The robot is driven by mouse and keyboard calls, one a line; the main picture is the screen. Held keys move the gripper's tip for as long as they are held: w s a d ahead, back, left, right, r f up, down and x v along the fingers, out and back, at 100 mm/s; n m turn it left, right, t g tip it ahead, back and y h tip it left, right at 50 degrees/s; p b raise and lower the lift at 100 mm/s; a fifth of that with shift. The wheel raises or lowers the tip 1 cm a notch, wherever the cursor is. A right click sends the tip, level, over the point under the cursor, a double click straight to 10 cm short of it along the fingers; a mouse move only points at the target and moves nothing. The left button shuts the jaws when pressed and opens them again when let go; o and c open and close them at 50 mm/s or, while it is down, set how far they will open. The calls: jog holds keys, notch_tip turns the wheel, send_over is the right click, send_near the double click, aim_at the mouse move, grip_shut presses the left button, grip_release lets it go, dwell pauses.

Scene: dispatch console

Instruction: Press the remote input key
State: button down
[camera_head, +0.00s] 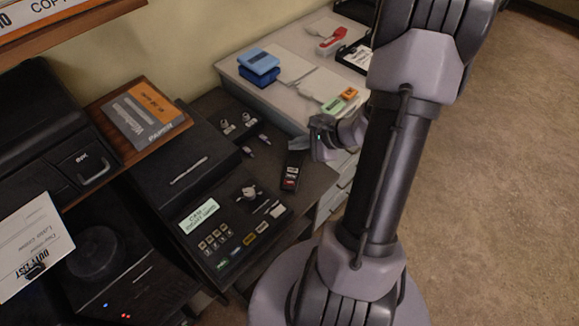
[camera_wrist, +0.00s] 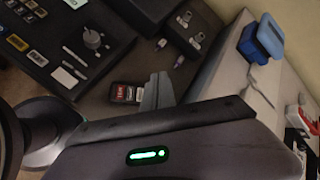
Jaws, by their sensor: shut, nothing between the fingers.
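A small black remote (camera_head: 291,178) with a few pale and red keys lies on the dark desk, right of the console. It also shows in the wrist view (camera_wrist: 126,93), partly hidden beside the fingers. The key labels are too small to read, so I cannot tell which is the input key. My gripper (camera_head: 299,143) is shut and empty, just beyond the remote's far end in the head view. In the wrist view my grey fingertips (camera_wrist: 158,90) are right next to the remote; I cannot tell whether they touch it.
A black console (camera_head: 236,226) with a lit display (camera_head: 199,216), buttons and a knob stands left of the remote. Small plugs or connectors (camera_head: 247,128) lie behind it. A pale cabinet top (camera_head: 290,68) at the back holds blue boxes (camera_head: 259,66) and a red-and-white item (camera_head: 331,42).

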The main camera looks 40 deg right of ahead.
jog(key=b, duration=0.6)
send_over(295, 171)
notch_tip(295, 171, down, 8)
jog(key=shift+f, duration=0.1)
jog(key=shift+f+b, duration=0.35)
dwell(1.4)
jog(key=shift+f+b, duration=0.4)
jog(key=shift+b, duration=0.3)
jog(key=shift+f+b, duration=0.3)
jog(key=shift+b, duration=0.1)
jog(key=shift+r, duration=0.15)
dwell(0.5)
jog(key=shift+r+p, duration=0.4)
jog(key=shift+r, duration=0.2)
jog(key=shift+r, duration=0.1)
jog(key=shift+r+p, duration=1.7)
jog(key=shift+r, duration=0.7)
